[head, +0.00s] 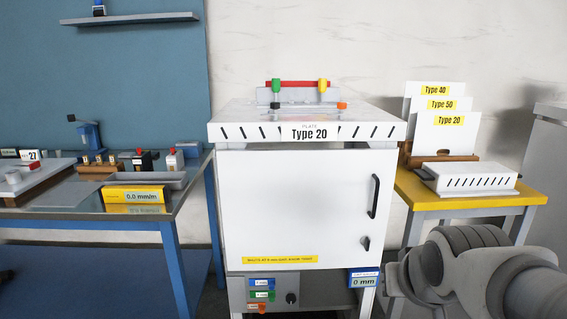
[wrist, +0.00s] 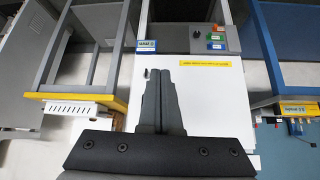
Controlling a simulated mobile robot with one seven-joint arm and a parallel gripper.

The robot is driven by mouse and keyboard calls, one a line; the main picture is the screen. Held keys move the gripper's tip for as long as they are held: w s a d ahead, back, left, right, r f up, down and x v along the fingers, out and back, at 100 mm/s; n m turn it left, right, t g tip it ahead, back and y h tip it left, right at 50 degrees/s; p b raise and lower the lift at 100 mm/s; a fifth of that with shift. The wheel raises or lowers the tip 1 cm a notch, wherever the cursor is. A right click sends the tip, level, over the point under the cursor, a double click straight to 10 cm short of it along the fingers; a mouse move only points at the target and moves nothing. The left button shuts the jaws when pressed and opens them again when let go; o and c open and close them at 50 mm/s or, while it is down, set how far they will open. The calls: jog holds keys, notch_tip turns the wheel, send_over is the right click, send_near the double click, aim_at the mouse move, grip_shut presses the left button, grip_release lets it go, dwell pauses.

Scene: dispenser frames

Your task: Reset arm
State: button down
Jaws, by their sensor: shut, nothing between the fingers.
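My gripper (wrist: 159,72) shows in the wrist view with its two dark fingers together and nothing between them. It is in front of the white cabinet (wrist: 205,97), which appears upside down there. In the head view my grey arm reaches in at the lower right, in front of the yellow-topped table. The cabinet (head: 290,210) stands in the middle with its door shut, and a "Type 20" plate (head: 310,133) is at the front of its top. I see no contact between my gripper and anything.
A blue-legged bench (head: 90,215) with a grey tray (head: 145,179) and small tools stands at the left. A yellow-topped table (head: 440,202) at the right holds upright type plates (head: 459,135) and a slotted white box (head: 470,181). Door handles (head: 374,196) project from the cabinet's front.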

jog(key=s+a+n+g, duration=0.15)
jog(key=s+a, duration=0.25)
jog(key=s, duration=0.5)
notch_tip(320, 180, up, 18)
jog(key=p, duration=1.8)
jog(key=shift+s+d+g+y, duration=0.2)
jog(key=shift+s+g+y, duration=0.05)
jog(key=shift+g+y, duration=0.1)
jog(key=shift+f, duration=0.15)
